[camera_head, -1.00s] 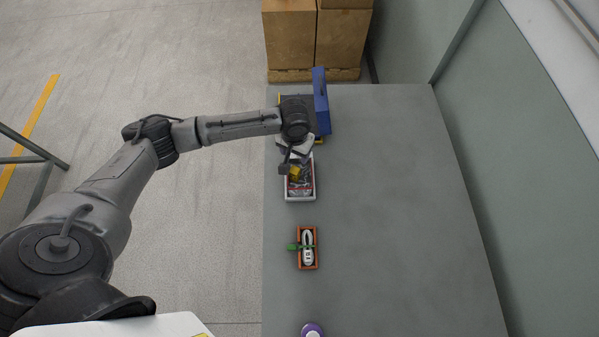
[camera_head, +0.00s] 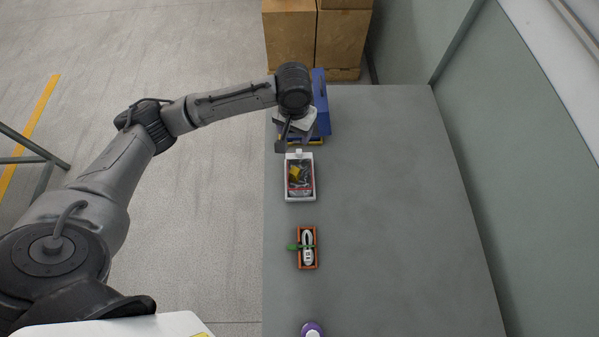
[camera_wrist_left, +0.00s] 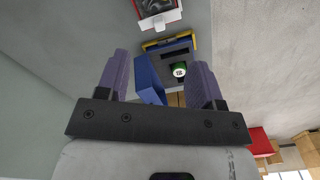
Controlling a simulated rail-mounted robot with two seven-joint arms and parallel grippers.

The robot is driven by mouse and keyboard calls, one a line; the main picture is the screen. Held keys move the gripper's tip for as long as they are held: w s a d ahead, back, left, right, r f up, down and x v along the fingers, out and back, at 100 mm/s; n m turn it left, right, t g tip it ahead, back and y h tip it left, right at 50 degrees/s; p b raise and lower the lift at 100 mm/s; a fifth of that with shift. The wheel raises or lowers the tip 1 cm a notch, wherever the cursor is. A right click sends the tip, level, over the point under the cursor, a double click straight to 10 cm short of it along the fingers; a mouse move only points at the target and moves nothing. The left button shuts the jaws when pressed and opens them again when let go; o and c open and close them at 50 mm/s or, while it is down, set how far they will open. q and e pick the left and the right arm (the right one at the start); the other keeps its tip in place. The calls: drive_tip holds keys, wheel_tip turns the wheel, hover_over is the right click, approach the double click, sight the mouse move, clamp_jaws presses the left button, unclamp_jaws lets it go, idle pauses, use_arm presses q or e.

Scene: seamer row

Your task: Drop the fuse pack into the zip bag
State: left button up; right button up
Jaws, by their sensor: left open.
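The yellow fuse pack (camera_head: 294,174) lies within the outline of the clear zip bag (camera_head: 306,182), which has a red stripe. From above I cannot tell how deep the pack sits in the bag. My left gripper (camera_wrist_left: 158,64) is open and empty, above and beyond the tray's far end. In the head view its fingers are mostly hidden by the wrist.
A blue panel (camera_head: 321,104) and a yellow-edged unit (camera_wrist_left: 172,42) with a round green part (camera_wrist_left: 179,69) stand under my left gripper. An orange tray (camera_head: 316,250) with a white item and a purple object (camera_head: 312,329) lie nearer. The bench's right side is clear.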

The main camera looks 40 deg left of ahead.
use_arm(q)
wheel_tip(320, 180, up, 2)
drive_tip(key=shift+r, duration=0.15)
idle(0.7)
